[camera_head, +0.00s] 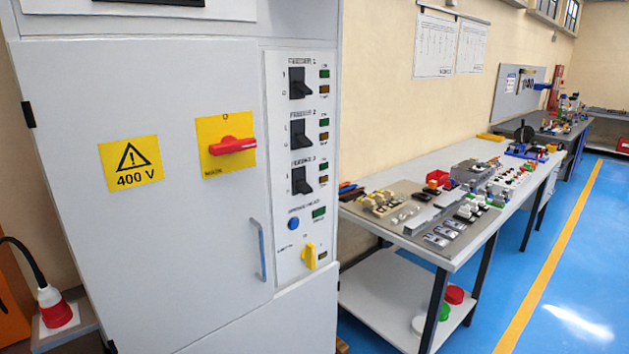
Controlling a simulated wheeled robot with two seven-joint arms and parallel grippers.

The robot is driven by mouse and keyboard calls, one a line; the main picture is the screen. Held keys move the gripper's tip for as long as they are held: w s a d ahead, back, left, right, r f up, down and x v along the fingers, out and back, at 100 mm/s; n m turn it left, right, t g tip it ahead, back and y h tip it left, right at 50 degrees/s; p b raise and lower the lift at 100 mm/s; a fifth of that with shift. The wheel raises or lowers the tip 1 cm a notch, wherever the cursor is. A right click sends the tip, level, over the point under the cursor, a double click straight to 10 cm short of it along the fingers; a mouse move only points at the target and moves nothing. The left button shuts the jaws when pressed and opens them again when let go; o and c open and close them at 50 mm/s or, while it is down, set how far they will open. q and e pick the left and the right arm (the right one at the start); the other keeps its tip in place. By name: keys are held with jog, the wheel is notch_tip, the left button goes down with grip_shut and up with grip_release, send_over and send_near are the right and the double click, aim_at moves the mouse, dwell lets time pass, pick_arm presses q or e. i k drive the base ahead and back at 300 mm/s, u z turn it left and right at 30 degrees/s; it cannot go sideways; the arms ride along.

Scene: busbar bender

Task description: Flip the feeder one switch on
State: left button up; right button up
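A grey electrical cabinet (200,85) stands close in front of me. Its right-hand panel carries three black switches in a column. The feeder one switch (298,83) is the top one, under a "FEEDER 1" label, with a green and an amber indicator beside it. Its lever position is too small to tell surely. The feeder two switch (299,133) and feeder three switch (301,180) sit below it. Neither of my grippers is in view.
A red rotary main switch (232,145) on a yellow plate and a 400 V warning sign (131,163) are on the door. A blue button (293,223) and yellow knob (309,256) sit low on the panel. A workbench (450,250) with parts stands right; blue floor beyond is clear.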

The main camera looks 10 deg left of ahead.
aim_at(297, 85)
jog(key=u, duration=0.05)
jog(key=i, duration=0.95)
jog(key=z, duration=0.65)
